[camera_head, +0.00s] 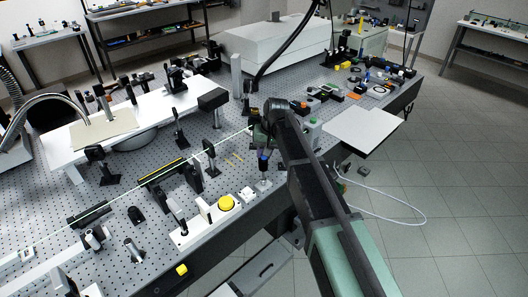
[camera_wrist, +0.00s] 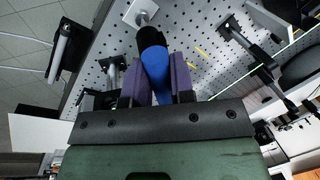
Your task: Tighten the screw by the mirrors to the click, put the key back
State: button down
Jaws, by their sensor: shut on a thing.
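My gripper (camera_wrist: 160,82) has purple pads closed on the two sides of a blue-and-black handled tool, which I take to be the key (camera_wrist: 155,62). In the wrist view the tool's black end points toward a small metal post on a white square plate (camera_wrist: 131,12). I cannot tell whether it touches the post. In the head view the key (camera_head: 263,163) hangs below my gripper (camera_head: 262,146), above a small white base (camera_head: 264,185) near the front table edge. Mirror mounts on posts (camera_head: 210,152) stand to the left. The screw head itself cannot be made out.
The perforated optical table (camera_head: 226,178) carries several posts and mounts. A yellow button (camera_head: 226,202) sits left of the key. A thin green beam crosses the table behind it. A white board (camera_head: 362,131) and small coloured parts (camera_head: 350,90) lie to the right.

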jog(key=shift+f, duration=0.4)
dwell(0.3)
jog(key=m, duration=0.3)
jog(key=m+t, duration=0.1)
jog(key=shift+a+m, duration=0.25)
jog(key=shift+m, duration=0.15)
jog(key=shift+a+m+t, duration=0.1)
jog(key=shift+m+t, duration=0.2)
jog(key=shift+m, duration=0.7)
jog(key=m, duration=0.2)
jog(key=m+h, duration=0.1)
jog(key=shift+w+a+f+m+t+b, duration=0.1)
jog(key=shift+a+f+m+t+b, duration=0.1)
jog(key=shift+m+t+b, duration=0.15)
jog(key=m, duration=0.3)
jog(key=shift+w+h, duration=0.15)
jog(key=shift+h, duration=0.15)
